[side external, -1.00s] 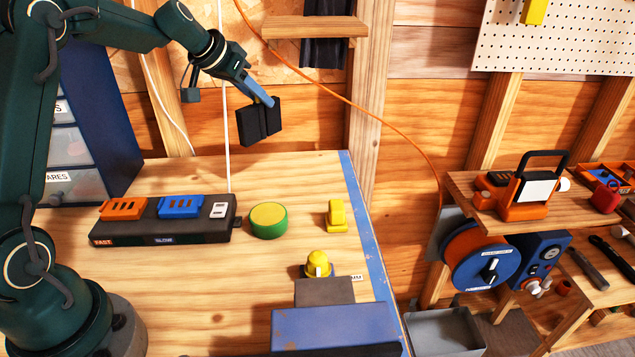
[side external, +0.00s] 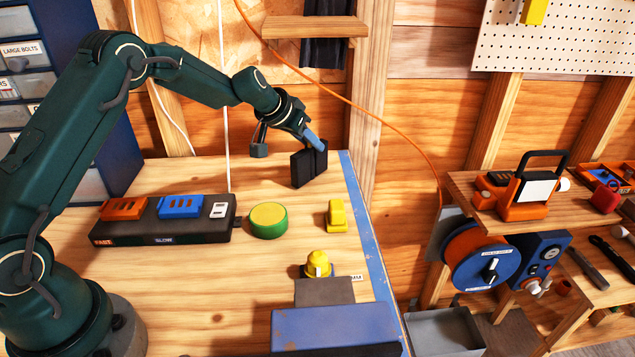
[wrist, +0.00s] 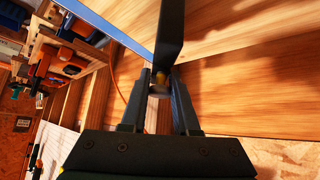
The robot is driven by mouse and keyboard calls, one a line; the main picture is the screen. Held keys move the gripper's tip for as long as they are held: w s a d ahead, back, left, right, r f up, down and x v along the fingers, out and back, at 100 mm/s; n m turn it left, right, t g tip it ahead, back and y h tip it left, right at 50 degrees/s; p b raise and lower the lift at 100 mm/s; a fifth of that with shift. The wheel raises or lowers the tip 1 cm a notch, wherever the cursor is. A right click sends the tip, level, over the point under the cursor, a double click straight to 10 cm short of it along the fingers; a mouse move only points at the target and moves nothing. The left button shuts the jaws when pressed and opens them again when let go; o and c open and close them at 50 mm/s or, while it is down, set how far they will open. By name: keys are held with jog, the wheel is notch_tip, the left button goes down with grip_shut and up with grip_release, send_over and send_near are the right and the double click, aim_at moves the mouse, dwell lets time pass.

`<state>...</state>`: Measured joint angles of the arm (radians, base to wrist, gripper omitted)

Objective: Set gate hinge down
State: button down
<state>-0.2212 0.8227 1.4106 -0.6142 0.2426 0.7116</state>
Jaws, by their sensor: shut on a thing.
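The gate hinge is a black, two-leaved piece (side external: 308,167), held upright and slightly tilted near the far right corner of the wooden bench (side external: 210,270). My gripper (side external: 317,143) is shut on its upper part from above. I cannot tell whether the hinge's lower edge touches the bench. In the wrist view the hinge (wrist: 171,30) is a dark plate reaching up from between the fingers of my gripper (wrist: 160,88); much of it is out of frame or edge-on.
A black charger strip (side external: 160,232) with orange, blue and white blocks lies on the left. A green-yellow disc (side external: 268,220), a yellow block (side external: 337,216) and a yellow knob (side external: 318,264) stand in front of the hinge. A blue edge strip (side external: 362,230) bounds the bench's right.

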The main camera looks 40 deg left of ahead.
jog(key=shift+f, duration=0.2)
jog(key=c, duration=0.7)
grip_release()
jog(key=shift+o, duration=0.2)
jog(key=shift+r, duration=0.1)
jog(key=shift+r, duration=0.2)
jog(key=v, duration=1.1)
jog(key=s+d+r+m+g, duration=0.1)
jog(key=s+d+r, duration=0.1)
jog(key=s+d, duration=0.35)
jog(key=s+d+r, duration=0.2)
jog(key=s+d, duration=0.1)
jog(key=s, duration=0.5)
jog(key=s+f+g, duration=0.1)
jog(key=s+f, duration=0.2)
jog(key=s, duration=1.1)
jog(key=shift+d+f+g, duration=0.2)
jog(key=shift+f+g, duration=0.1)
jog(key=shift+f, duration=0.1)
